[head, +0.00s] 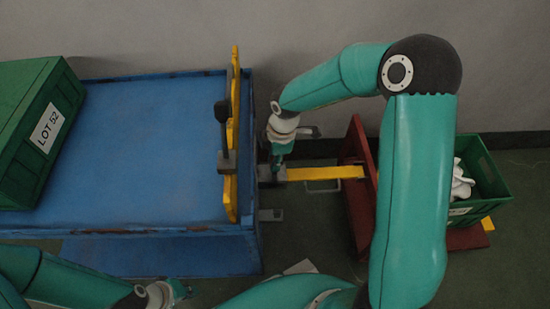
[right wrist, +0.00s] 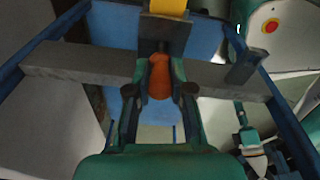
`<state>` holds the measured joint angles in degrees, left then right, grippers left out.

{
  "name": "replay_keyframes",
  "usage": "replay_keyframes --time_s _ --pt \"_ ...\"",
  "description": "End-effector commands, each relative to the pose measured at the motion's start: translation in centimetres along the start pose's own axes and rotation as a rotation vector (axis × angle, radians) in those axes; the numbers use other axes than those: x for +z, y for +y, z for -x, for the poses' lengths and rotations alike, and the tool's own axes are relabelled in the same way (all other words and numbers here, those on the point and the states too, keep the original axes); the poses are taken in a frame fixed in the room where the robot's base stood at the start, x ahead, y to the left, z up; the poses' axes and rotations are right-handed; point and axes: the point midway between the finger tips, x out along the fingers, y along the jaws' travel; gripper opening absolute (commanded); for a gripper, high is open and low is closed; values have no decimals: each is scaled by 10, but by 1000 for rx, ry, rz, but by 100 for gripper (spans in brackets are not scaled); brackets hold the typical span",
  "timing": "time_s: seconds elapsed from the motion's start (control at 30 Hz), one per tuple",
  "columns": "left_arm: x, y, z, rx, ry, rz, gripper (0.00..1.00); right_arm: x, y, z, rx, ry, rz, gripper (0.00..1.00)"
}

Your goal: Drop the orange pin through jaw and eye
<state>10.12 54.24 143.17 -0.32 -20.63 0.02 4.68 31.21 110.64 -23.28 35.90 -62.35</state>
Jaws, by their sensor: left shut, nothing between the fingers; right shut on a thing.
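My right gripper (head: 277,166) is shut on the orange pin (right wrist: 159,76), which shows between its fingers in the right wrist view. In the head view the gripper is over the right edge of the blue cart (head: 150,150), where the grey jaw (head: 265,174) meets the end of the yellow drawbar (head: 315,173). The drawbar also shows in the right wrist view (right wrist: 168,7). The eye and the pin's lower tip are hidden, so I cannot tell whether the pin is in the holes. My left gripper (head: 180,290) is shut and empty at the lower left.
A green crate (head: 62,88) labelled LOT 52 sits on the blue cart. A yellow upright board (head: 232,135) with a dark lever stands along its right edge. A dark red cart (head: 358,190) carries a green crate (head: 488,205) of white socks at the right.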

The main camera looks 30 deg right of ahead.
Motion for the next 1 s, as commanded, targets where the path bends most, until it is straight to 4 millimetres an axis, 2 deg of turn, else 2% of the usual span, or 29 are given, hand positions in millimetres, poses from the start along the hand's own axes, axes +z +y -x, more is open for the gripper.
replay_keyframes --time_s 0.5,0.97,1.0 --pt "0 -6 -18 0 0 0 0 3 -1 -26 -2 0 -1 0" --pt "0 -7 -20 0 0 0 0 4 -1 -29 -1 0 -1 0" --pt "0 -7 -20 0 0 0 0 4 -1 -29 -1 0 -1 23"
